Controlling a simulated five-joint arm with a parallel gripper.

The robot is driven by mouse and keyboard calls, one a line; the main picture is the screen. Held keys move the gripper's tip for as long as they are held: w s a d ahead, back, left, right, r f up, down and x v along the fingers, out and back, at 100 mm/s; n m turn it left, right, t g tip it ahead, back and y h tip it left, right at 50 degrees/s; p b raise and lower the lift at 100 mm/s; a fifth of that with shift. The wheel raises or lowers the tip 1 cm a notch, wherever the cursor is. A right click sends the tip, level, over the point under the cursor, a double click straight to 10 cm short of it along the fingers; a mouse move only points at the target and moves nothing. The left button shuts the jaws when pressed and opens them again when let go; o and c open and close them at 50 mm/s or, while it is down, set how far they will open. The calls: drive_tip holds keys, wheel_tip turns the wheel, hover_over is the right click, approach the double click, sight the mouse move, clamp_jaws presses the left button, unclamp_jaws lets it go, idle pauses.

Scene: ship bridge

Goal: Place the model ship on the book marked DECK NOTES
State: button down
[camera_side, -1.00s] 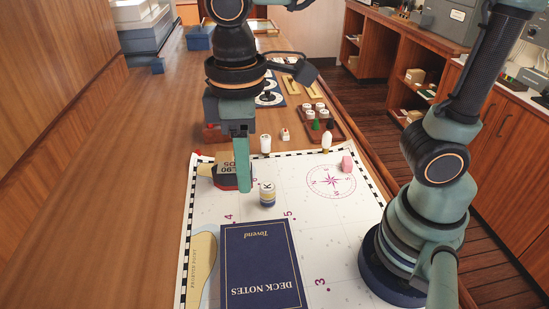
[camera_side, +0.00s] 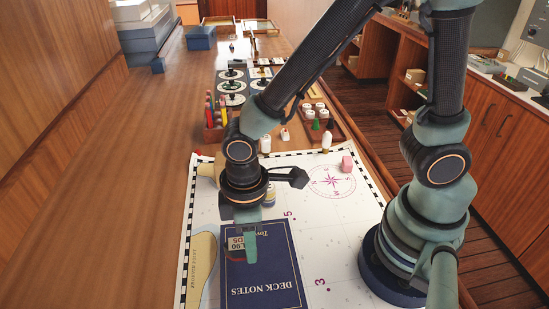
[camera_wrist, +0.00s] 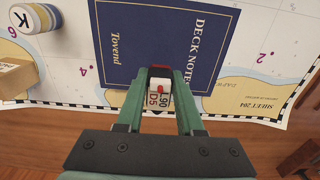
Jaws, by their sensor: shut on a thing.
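My gripper (camera_side: 246,248) is shut on the model ship (camera_side: 236,244), a small boat with a dark and red hull and a pale upper part with lettering. The dark blue book marked DECK NOTES (camera_side: 262,287) lies flat on the chart. The ship is over the book's left part in the side view. In the wrist view, the ship (camera_wrist: 159,95) sits between the two green fingers of my gripper (camera_wrist: 160,78), overlapping the edge of the book (camera_wrist: 185,45). I cannot tell whether its hull touches the cover. The fingers hide part of the hull.
A pencil holder (camera_side: 214,130) is behind the chart.

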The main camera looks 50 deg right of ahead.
drive_tip(key=shift+f, duration=2)
drive_tip(key=shift+f, duration=0.2)
drive_tip(key=c, duration=0.5)
unclamp_jaws()
drive_tip(key=shift+c, duration=0.2)
drive_tip(key=shift+r, duration=0.1)
wheel_tip(320, 180, up, 12)
drive_tip(key=shift+f, duration=0.1)
drive_tip(key=shift+w+d+r, duration=0.15)
drive_tip(key=shift+d+r, duration=0.05)
drive_tip(key=shift+r, duration=0.15)
drive_tip(key=w+d+r+m+t, duration=0.2)
drive_tip(key=d+r+m, duration=0.2)
drive_tip(key=d, duration=0.5)
drive_tip(key=w+d+r+m+t, duration=0.2)
drive_tip(key=d+r+m, duration=0.3)
drive_tip(key=d, duration=0.4)
drive_tip(key=shift+w+r+t, duration=0.15)
drive_tip(key=shift+r+t, duration=0.05)
drive_tip(key=shift+t, duration=0.6)
